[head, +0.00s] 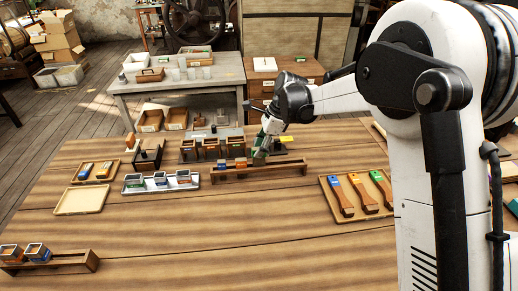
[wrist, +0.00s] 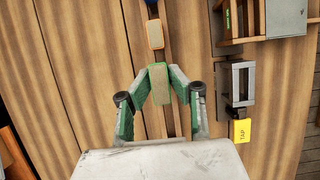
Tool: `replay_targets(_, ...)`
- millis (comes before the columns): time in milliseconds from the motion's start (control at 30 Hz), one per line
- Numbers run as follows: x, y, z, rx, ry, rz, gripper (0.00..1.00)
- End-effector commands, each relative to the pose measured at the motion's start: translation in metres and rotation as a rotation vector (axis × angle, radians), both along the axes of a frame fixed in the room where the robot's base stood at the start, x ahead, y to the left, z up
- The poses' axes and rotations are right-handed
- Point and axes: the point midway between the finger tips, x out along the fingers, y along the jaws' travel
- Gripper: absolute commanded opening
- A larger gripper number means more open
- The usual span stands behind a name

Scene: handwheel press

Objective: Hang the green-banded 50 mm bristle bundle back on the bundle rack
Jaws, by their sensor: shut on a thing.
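The green-banded bristle bundle (wrist: 158,84) is between the fingers of my gripper (wrist: 157,82), its tan face and green edge showing in the wrist view. In the head view my gripper (head: 261,150) is over the right part of the long wooden bundle rack (head: 285,170). The rack also shows in the wrist view as a dark strip (wrist: 172,110) under the bundle. An orange-banded bundle (wrist: 154,34) and a blue one (wrist: 151,6) sit on the rack, apart from the held one. Whether the held bundle touches the rack is hidden.
A fixture with a yellow TAP tag (wrist: 241,130) stands close beside the rack. A tray of brushes (head: 333,205) is to the right. The front tabletop is mostly clear.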

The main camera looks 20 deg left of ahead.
Motion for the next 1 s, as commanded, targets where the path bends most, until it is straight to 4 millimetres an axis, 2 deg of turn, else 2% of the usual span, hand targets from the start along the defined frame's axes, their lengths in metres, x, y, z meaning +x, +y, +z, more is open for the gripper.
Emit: replay_targets(1000,0.0,0.0,-0.032,0.0,0.0,0.0,0.0)
